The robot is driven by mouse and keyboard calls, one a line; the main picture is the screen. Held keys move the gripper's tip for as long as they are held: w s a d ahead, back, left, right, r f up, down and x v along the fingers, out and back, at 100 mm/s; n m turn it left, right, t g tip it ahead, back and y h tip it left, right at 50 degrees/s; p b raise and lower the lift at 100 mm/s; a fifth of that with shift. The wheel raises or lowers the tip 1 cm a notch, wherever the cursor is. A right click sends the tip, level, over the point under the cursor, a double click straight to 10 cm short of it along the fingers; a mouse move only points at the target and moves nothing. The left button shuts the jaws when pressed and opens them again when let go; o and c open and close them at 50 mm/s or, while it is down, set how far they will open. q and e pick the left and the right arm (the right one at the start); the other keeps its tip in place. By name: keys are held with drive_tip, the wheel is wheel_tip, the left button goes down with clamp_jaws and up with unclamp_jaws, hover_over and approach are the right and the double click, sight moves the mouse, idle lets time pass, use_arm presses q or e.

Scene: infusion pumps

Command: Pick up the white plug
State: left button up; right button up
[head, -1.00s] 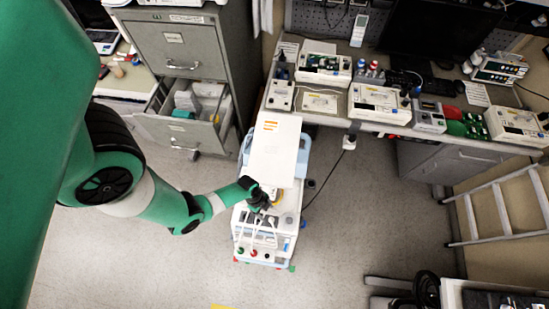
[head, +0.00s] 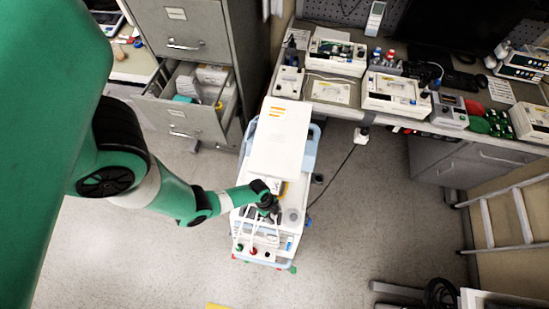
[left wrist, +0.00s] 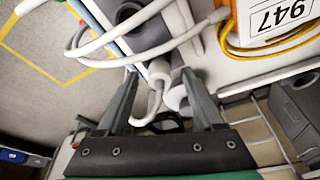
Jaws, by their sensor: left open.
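My left gripper (head: 271,207) is over the top of the white cart (head: 293,216), just in front of the tilted white panel. In the left wrist view the left gripper (left wrist: 160,80) is open, its two dark fingers apart. White cylindrical plug ends (left wrist: 159,72) with white cables show between and just beyond the fingers. A second white end (left wrist: 177,97) is close to the right finger. I cannot tell whether either finger touches them. In the head view the white cables (head: 241,231) run down the cart's front; the plug ends are hidden by the gripper. My right gripper is not in view.
The white panel (head: 276,140) rises behind the gripper. In the wrist view a yellow cable (left wrist: 270,50) and a white label (left wrist: 278,18) are close by at upper right. A filing cabinet with an open drawer (head: 190,105) and a crowded bench (head: 345,105) stand behind.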

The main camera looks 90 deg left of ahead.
sight(275, 217)
use_arm(q)
clamp_jaws()
idle(0.3)
drive_tip(key=shift+r, duration=0.1)
drive_tip(key=p+v, duration=0.2)
drive_tip(key=v, duration=0.1)
drive_tip(key=d+p+v, duration=0.1)
drive_tip(key=shift+a+r+p, duration=0.1)
drive_tip(key=shift+r+p, duration=0.3)
drive_tip(key=shift+r, duration=0.1)
drive_tip(key=s+d+r+p, duration=0.3)
drive_tip(key=s+r+p, duration=0.5)
drive_tip(key=s, duration=0.5)
drive_tip(key=shift+p, duration=0.55)
